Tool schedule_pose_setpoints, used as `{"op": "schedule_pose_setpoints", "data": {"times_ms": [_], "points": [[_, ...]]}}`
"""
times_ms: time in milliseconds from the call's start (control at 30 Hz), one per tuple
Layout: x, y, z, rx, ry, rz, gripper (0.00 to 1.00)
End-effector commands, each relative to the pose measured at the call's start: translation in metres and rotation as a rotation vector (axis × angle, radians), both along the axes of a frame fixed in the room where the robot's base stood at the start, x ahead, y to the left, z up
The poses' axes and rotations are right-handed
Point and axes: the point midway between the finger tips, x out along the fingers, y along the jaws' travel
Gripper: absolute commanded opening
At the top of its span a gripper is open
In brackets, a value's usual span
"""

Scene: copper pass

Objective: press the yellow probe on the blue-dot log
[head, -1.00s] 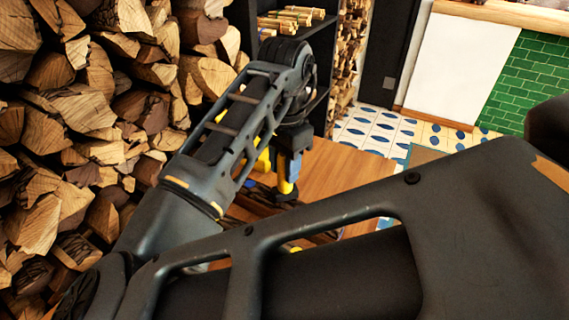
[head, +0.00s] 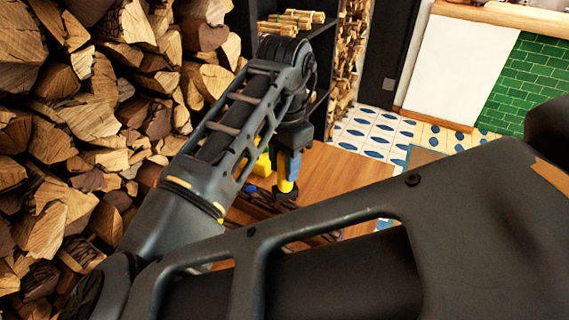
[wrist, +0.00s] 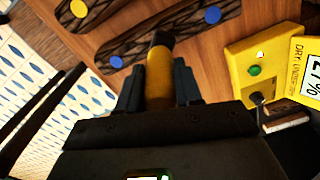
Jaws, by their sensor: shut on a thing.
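My gripper (wrist: 158,88) is shut on the yellow probe (wrist: 159,72), a yellow cylinder with a dark tip. The probe also shows in the head view (head: 287,178), below my gripper (head: 289,160). In the wrist view the blue-dot log (wrist: 190,30) is dark, with a blue dot (wrist: 116,61) near its left end and another (wrist: 212,14) towards its right. The probe's tip overlaps this log between the dots; whether it touches cannot be told. A yellow-dot log (wrist: 95,12) lies beyond. In the head view my arm hides much of the logs.
A yellow meter box (wrist: 256,72) with a green button stands right of the probe in the wrist view, beside a partly cropped display (wrist: 308,70). The wooden tabletop (head: 345,180) is clear at right. Stacked firewood (head: 80,130) stands left; a dark shelf (head: 318,75) stands behind.

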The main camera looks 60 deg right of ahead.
Motion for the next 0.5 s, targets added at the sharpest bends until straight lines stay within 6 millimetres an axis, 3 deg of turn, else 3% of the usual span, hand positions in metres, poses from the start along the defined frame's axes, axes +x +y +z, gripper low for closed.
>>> {"op": "schedule_pose_setpoints", "data": {"times_ms": [500], "points": [[0.0,0.0,0.042,-0.001,0.0,-0.001,0.04]]}}
